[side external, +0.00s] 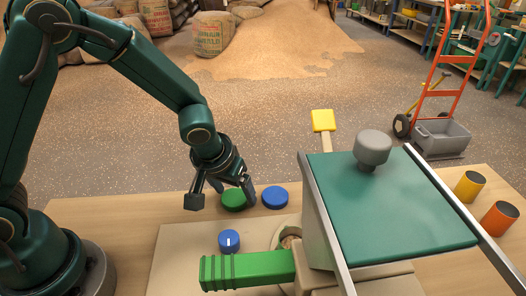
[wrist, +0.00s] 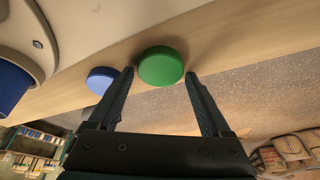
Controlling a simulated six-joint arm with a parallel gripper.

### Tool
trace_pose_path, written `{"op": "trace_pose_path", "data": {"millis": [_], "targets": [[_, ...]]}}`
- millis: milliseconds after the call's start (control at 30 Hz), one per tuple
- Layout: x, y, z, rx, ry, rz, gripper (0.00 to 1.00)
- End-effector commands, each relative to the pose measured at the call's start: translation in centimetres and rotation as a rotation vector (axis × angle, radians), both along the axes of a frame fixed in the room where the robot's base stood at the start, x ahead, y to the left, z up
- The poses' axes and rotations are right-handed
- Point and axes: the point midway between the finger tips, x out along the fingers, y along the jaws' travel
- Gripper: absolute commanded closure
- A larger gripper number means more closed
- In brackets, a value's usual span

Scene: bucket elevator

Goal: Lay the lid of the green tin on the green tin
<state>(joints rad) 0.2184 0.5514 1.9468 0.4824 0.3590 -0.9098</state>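The green lid (side external: 233,199), a flat round disc, lies on the wooden bench beside a blue lid (side external: 275,197). In the wrist view the green lid (wrist: 161,66) shows whole, between and just beyond the fingertips. My gripper (side external: 236,191) is over the green lid, partly covering it in the side view. Its fingers (wrist: 160,75) are spread apart with nothing held between them. I cannot make out contact with the lid. No green tin can be made out in either view; the teal-topped housing (side external: 400,215) hides part of the bench.
A blue knob (side external: 229,240) and a ribbed green bar (side external: 247,269) are near the housing. A yellow paddle (side external: 323,121) stands behind it. Yellow (side external: 469,186) and orange (side external: 499,218) cylinders stand at the right. Bare bench (side external: 130,212) lies left of the lids.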

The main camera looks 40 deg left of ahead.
Motion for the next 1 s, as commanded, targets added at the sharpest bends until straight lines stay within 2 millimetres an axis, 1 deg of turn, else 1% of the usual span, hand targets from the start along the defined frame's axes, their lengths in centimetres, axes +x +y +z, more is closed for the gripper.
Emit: {"op": "trace_pose_path", "data": {"millis": [33,100,233,267,467,1000], "targets": [[0.0,0.0,0.0,0.000,0.000,0.000,0.33],[0.0,0.0,0.0,0.000,0.000,0.000,0.54],[0.0,0.0,0.0,0.000,0.000,0.000,0.55],[0.0,0.0,0.0,0.000,0.000,0.000,0.60],[0.1,0.0,0.8,0.000,-0.003,0.002,0.60],[0.1,0.0,3.9,0.001,-0.003,0.002,0.60]]}}
